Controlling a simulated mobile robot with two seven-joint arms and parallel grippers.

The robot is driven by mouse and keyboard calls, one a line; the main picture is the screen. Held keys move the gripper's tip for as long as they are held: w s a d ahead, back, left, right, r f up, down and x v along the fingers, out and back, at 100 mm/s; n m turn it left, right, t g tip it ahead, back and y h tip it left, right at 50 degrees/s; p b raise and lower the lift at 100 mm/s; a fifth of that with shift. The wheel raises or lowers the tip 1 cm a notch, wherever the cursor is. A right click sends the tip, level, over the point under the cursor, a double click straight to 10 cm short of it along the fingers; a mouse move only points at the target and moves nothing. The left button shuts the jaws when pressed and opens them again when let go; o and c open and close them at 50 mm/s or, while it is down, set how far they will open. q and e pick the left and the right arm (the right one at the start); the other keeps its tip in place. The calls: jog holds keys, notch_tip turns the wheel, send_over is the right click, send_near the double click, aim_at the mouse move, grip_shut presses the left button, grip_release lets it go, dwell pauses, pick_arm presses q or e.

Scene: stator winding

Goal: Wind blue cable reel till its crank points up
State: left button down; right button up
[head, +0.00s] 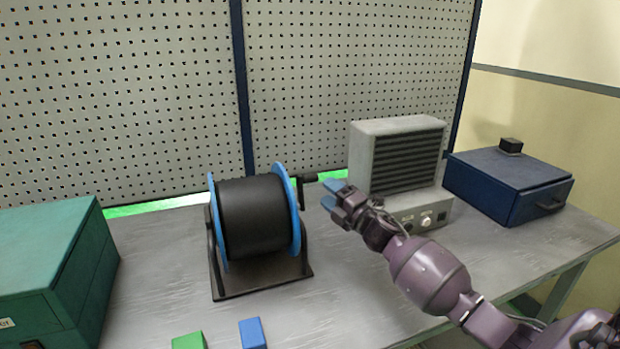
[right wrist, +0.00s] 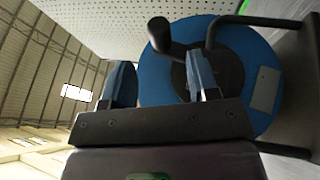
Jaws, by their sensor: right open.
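The cable reel (head: 252,215) has a black drum between blue flanges and sits in a black stand on the bench. Its black crank handle (head: 331,186) sticks out on the right side, near the top of the right flange. In the right wrist view, the blue flange (right wrist: 235,50) fills the right half, and the crank handle (right wrist: 159,30) shows beyond the gap between the fingertips. My right gripper (head: 338,200) is open and empty, just below and right of the handle; I see no clear contact. One finger covers part of the hub in the wrist view. My left gripper is out of view.
A grey louvred unit (head: 397,160) stands just behind and right of my right gripper. A blue box (head: 505,185) is further right, a green cabinet (head: 60,250) at left. Small green (head: 189,341) and blue (head: 252,333) blocks lie in front. A pegboard (head: 120,90) rises behind.

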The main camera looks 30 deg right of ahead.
aim_at(314, 181)
jog(key=x, duration=0.7)
jog(key=shift+w+r, duration=0.15)
jog(key=shift+w, duration=0.25)
grip_shut()
